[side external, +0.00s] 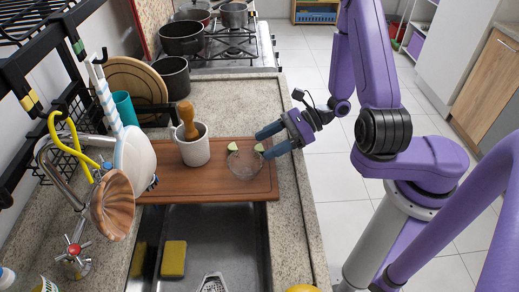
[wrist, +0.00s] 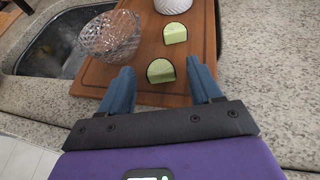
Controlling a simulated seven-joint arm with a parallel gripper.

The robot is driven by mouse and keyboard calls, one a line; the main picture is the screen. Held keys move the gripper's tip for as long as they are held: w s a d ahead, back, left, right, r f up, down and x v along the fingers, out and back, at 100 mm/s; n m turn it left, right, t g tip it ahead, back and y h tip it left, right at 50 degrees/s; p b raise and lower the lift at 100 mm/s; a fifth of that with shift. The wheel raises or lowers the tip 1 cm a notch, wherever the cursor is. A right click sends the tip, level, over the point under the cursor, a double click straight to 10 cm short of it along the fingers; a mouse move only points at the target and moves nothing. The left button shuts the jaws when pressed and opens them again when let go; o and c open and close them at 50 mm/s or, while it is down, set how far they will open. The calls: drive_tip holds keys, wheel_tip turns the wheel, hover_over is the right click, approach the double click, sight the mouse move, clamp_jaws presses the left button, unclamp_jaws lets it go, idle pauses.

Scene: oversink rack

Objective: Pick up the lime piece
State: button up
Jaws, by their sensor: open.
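Two pale green lime pieces with dark rind lie on the wooden cutting board (side external: 180,180). The nearer lime piece (wrist: 160,71) lies between the fingertips of my gripper (wrist: 159,78) in the wrist view, with a gap on both sides. It also shows in the side view (side external: 259,147), beside the blue fingertips. The other lime piece (wrist: 175,33) lies farther off and shows left of the first in the side view (side external: 234,149). My gripper (side external: 264,143) is open and empty at the board's right edge.
A clear glass bowl (side external: 244,165) stands on the board close to the lime pieces. A white mortar with a wooden pestle (side external: 193,150) stands at the back of the board. The sink (side external: 215,240) is in front, holding a yellow sponge (side external: 173,259).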

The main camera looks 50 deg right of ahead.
drive_tip(key=shift+x, duration=0.75)
drive_tip(key=c, duration=1.1)
drive_tip(key=shift+r, duration=0.15)
